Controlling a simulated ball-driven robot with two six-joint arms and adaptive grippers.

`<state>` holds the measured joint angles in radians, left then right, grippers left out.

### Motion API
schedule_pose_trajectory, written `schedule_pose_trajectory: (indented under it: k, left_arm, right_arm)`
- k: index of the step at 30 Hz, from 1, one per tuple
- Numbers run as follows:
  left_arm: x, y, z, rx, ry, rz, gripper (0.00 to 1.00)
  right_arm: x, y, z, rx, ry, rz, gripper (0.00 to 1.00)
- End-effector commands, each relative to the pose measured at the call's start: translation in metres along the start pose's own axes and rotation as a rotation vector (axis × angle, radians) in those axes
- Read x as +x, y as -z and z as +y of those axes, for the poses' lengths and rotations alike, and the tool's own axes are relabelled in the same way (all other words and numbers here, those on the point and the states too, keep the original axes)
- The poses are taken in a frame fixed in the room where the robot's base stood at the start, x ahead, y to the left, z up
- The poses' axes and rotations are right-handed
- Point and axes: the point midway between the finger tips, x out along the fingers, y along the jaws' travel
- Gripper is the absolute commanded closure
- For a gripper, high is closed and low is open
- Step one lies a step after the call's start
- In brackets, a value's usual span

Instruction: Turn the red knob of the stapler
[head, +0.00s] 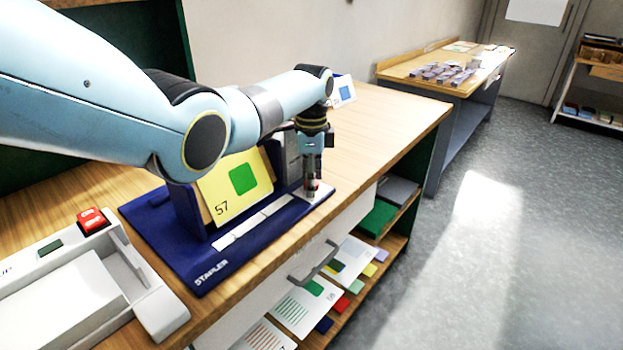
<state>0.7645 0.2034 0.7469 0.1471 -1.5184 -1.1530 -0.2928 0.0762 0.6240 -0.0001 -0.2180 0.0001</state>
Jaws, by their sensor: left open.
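The dark blue stapler (190,250), marked STAPLER, lies on the wooden table and carries a yellow card (213,200) with a green square and the number 57. A small patch of the red knob (312,184) shows at the stapler's right end, above a pale plate. My left gripper (312,187) points straight down there, with its fingertips at the knob. It is open, and its fingers hide most of the knob. I cannot tell whether they touch it. My right gripper is not in view.
A white machine with a red switch (91,220) stands at the left on the wooden table (400,110). A card with a blue square (343,91) stands behind my gripper. Shelves below hold cards. Another table (400,73) bears several small items at the back. The floor at right is clear.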

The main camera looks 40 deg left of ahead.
Motion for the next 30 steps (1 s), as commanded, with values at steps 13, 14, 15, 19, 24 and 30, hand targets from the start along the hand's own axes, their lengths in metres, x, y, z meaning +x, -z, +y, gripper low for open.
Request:
schedule_pose_trajectory:
  k: [13,14,15,19,24,30]
  left_arm:
    - [-0.0003,-0.0001,0.0,0.0,0.0,0.0,0.95]
    - [-0.0003,-0.0002,0.0,0.0,0.0,0.0,0.99]
    - [-0.0003,-0.0002,0.0,0.0,0.0,0.0,1.0]
    - [-0.0013,-0.0003,0.0003,0.061,-0.002,-0.001,1.0]
    - [-0.0007,-0.0003,-0.0001,0.14,0.0,-0.001,1.0]
    - [-0.0002,-0.0002,-0.0002,0.14,0.0,-0.001,1.0]
  right_arm:
    - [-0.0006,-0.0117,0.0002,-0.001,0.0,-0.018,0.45]
    - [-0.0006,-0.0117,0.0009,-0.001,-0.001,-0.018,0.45]
    - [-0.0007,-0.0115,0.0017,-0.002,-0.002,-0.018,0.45]
    - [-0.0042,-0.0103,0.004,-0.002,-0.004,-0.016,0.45]
    - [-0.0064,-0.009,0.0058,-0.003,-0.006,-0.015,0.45]
    - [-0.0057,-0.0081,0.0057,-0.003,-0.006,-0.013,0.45]
